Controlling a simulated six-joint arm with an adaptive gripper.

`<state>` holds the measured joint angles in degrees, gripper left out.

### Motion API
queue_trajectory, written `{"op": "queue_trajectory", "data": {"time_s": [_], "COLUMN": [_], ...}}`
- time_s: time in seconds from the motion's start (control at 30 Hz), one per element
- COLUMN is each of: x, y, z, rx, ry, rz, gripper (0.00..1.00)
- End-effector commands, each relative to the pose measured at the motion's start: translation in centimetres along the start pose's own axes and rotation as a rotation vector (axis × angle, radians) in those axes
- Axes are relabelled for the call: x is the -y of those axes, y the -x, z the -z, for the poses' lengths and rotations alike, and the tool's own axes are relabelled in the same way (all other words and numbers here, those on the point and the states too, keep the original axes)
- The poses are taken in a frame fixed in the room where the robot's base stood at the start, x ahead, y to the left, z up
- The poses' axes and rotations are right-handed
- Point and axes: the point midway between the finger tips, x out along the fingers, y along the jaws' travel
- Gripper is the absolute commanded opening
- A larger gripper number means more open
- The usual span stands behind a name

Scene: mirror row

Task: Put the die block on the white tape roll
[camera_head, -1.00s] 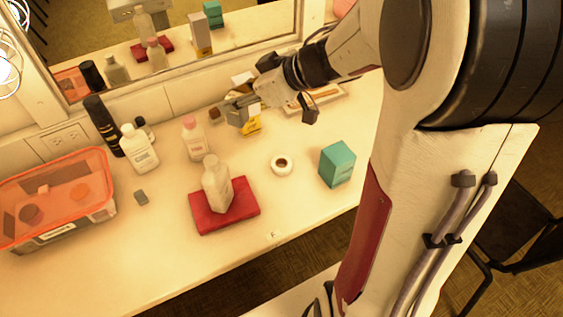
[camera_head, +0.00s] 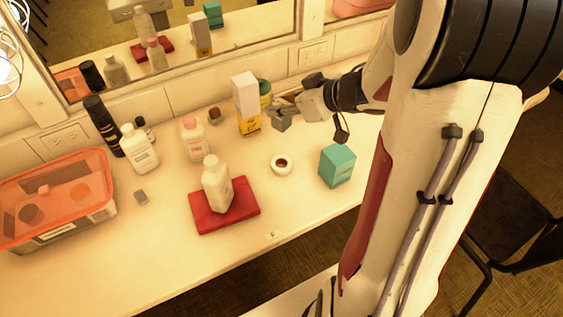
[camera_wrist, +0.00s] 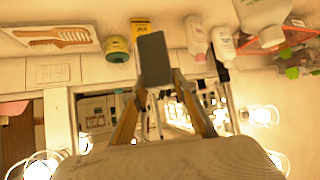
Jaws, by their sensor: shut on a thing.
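My gripper (camera_head: 284,112) is shut on the die block (camera_head: 281,123), a plain grey block. In the wrist view the block (camera_wrist: 153,58) shows as a dark grey face between the fingertips (camera_wrist: 158,84); no spots can be made out on it. In the head view the gripper holds it beyond the white tape roll (camera_head: 281,163) and apart from it. The roll lies flat on the counter with its dark hole facing up and its top clear. The roll does not show clearly in the wrist view.
A white and yellow box (camera_head: 247,105) and a green jar (camera_head: 265,93) stand close to my gripper. A teal box (camera_head: 337,166) is right of the roll. A white bottle (camera_head: 216,186) stands on a red pad (camera_head: 247,208) to its left. The mirror (camera_head: 180,45) is behind.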

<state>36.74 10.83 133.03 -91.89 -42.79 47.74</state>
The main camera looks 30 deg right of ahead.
Motion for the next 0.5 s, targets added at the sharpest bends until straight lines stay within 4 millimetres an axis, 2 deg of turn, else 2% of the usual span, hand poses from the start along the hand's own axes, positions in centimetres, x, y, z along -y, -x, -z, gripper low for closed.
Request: {"op": "queue_trajectory", "data": {"time_s": [0.2,0.5], "x": [0.1,0.0], "y": [-2.1,-3.0], "z": [-2.7,-3.9], "rx": [0.001,-0.001], "ry": [-0.003,0.0], "rz": [0.003,0.001], "gripper": [0.0,0.0]}}
